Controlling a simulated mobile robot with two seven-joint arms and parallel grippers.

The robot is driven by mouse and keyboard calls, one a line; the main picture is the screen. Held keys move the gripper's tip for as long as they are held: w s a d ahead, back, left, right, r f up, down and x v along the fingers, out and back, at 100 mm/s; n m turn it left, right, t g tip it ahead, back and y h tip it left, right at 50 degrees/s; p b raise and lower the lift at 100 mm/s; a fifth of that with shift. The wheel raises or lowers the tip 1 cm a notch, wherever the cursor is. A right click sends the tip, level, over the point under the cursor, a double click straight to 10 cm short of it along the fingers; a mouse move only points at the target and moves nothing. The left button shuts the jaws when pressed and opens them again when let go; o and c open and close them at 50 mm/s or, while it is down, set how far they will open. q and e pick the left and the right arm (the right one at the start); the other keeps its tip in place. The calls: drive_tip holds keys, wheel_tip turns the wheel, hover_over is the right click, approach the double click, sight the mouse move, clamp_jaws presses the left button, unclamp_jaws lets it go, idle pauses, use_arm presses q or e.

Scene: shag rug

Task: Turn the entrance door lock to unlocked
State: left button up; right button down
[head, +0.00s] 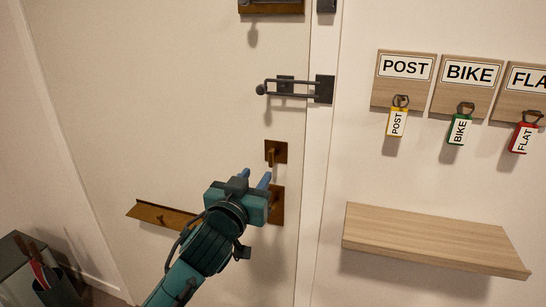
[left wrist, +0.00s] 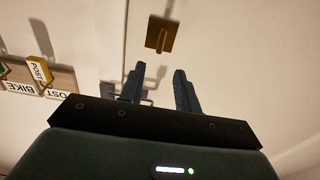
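The entrance door (head: 180,110) is pale and shows closed against its frame. On it, near the frame, is a small brass plate (head: 276,152) with a narrow turn piece that stands about upright. A second brass plate (head: 278,204) sits below it, mostly hidden behind my left gripper. My left gripper (head: 254,177) is open and empty, with its blue fingers just below and left of the upper plate. In the left wrist view the fingers are apart with nothing between them, and a brass plate with a turn piece (left wrist: 160,35) shows beyond them. My right gripper is not in view.
A dark door guard (head: 295,88) is above the lock plate. A brass strip (head: 160,214) is low on the door. Tagged keys hang under the POST (head: 405,67), BIKE (head: 468,72) and FLAT (head: 527,80) boards. A wooden shelf (head: 430,237) juts out at right.

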sight(270, 156)
use_arm(q)
drive_tip(key=p+x, duration=0.1)
drive_tip(key=x, duration=0.8)
drive_tip(key=shift+w, duration=0.15)
drive_tip(key=shift+c, duration=0.3)
clamp_jaws()
